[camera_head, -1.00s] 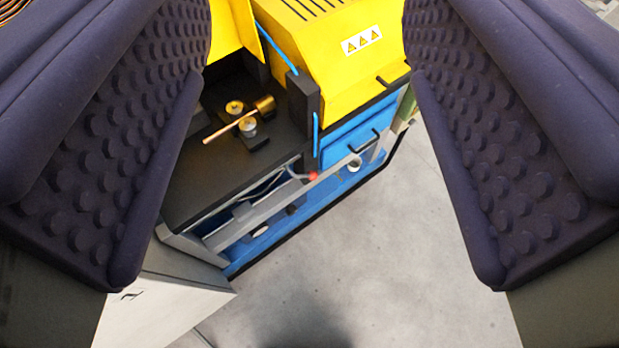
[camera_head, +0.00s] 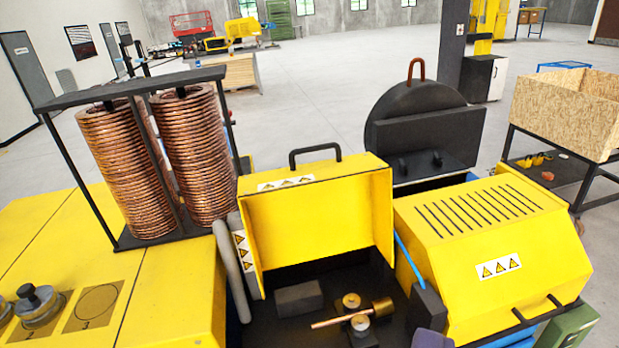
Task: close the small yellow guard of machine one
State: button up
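The small yellow guard (camera_head: 318,222) stands raised in the middle of the view, with a black handle (camera_head: 315,155) on its top edge and warning labels. Its hollow side faces me. Below it, a dark work area lies exposed, with brass-coloured rollers (camera_head: 352,302) and a thin copper tube (camera_head: 332,321). Only a small purple piece of my gripper (camera_head: 431,339) shows at the bottom edge, right of the rollers and below the guard. It appears apart from the guard. The rest of my gripper is out of frame, so its opening is hidden.
A larger slotted yellow cover (camera_head: 495,250) sits lowered at the right. Copper coils (camera_head: 120,170) stand in a black frame at the left. A dark round-topped part (camera_head: 415,130) rises behind. A wooden box (camera_head: 565,110) stands far right. Open grey floor lies beyond.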

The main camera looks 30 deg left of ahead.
aim_at(292, 215)
jog(key=u, duration=0.25)
jog(key=i+l+u, duration=0.2)
jog(key=i+u, duration=0.25)
jog(key=i+l+u, duration=0.3)
jog(key=u, duration=0.15)
jog(key=i+l, duration=0.65)
jog(key=l+u, duration=0.05)
